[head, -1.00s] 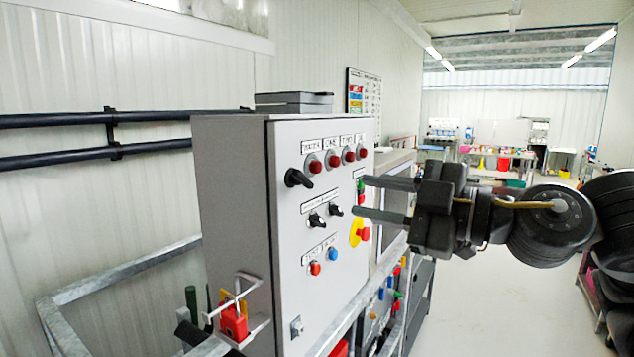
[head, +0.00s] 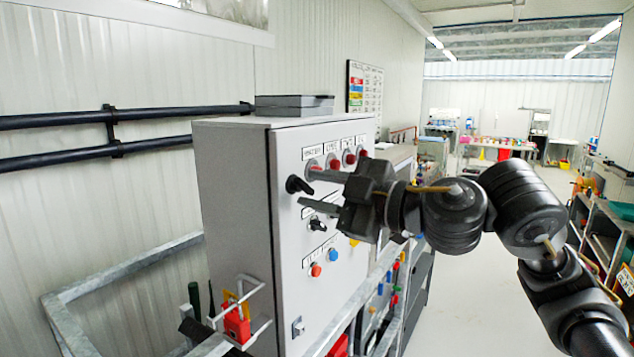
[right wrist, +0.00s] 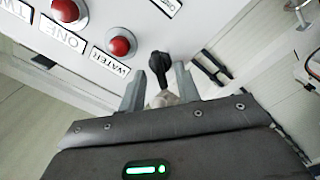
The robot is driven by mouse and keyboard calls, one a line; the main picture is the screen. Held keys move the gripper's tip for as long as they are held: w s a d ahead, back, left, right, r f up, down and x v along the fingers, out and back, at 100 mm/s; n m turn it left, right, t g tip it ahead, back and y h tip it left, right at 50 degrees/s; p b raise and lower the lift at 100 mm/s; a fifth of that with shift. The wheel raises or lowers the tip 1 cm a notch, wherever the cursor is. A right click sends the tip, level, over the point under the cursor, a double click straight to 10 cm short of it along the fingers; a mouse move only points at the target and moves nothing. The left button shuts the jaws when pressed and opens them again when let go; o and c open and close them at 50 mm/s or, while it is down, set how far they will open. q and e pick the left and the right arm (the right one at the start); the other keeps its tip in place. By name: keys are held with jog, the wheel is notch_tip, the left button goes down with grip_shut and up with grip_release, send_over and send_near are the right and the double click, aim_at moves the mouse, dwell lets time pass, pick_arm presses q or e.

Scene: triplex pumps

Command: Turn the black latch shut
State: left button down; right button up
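The black latch (head: 298,184) is a short black handle near the left edge of the grey cabinet door (head: 290,260), below the "WATER" label. It also shows in the right wrist view (right wrist: 163,68), just ahead of and between the fingertips. My right gripper (head: 306,188) is open, its two grey fingers pointing at the door, one above the other in the head view. The right wrist view also shows my right gripper (right wrist: 158,82), with the fingers apart on either side of the latch handle's line. I cannot tell whether they touch it. My left gripper is not in view.
Red buttons (right wrist: 121,46) sit close to the latch. A black selector switch (head: 318,224), a red button (head: 316,270) and a blue button (head: 333,255) are lower on the door. A red padlock (head: 237,325) hangs on the frame at lower left.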

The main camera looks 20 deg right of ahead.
jog(key=shift+w+a, duration=0.2)
jog(key=shift+w, duration=0.05)
grip_shut()
dwell(0.3)
jog(key=n+b, duration=0.1)
jog(key=n, duration=0.2)
jog(key=shift+f+n+b, duration=0.1)
jog(key=shift+n+b, duration=0.2)
jog(key=shift+b, duration=0.05)
jog(key=shift+n+b, duration=0.9)
jog(key=shift+n, duration=1.1)
